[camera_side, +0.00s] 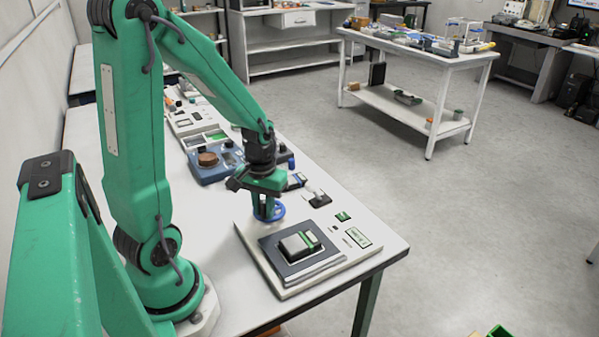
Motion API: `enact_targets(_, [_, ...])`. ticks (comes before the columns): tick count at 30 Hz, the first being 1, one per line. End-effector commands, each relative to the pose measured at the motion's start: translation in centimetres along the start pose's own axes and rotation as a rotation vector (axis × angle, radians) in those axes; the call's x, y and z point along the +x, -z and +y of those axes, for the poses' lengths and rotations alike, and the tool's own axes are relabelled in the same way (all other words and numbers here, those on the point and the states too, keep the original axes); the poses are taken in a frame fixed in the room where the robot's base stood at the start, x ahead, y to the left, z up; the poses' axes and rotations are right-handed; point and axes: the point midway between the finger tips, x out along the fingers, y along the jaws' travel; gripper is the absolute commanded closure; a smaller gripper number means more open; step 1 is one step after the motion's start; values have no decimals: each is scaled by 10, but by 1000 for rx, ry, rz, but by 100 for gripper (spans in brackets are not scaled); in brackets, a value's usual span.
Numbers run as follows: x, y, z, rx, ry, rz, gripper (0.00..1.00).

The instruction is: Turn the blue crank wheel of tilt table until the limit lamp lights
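The tilt table (293,281) is a pale base plate near the front edge of the white table. The blue crank wheel (278,213) is at the back left of the base, partly hidden behind my gripper (265,217). My gripper points down at the wheel; whether the fingers touch or grasp it is too small to tell. A small dark red spot (335,228), possibly the limit lamp, looks unlit.
A blue device with a brown round top (208,158) stands behind my gripper. Small black and white parts (317,198) lie beside the tilt table's back edge. The white tabletop (225,265) is bare left of the base. The table's right edge is close to the base.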

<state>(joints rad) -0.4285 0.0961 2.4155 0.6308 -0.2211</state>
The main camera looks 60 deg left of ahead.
Motion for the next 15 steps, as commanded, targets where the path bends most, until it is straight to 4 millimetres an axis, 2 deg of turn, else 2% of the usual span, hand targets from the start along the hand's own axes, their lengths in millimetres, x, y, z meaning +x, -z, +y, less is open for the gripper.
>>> enact_targets(1, [0,0,0,0,0,0,90])
enact_targets(3, [0,0,0,0,0,0,100])
enact_targets(10, [0,0,-1,20,0,1,100])
enact_targets(15, [0,0,-4,97,0,1,100])
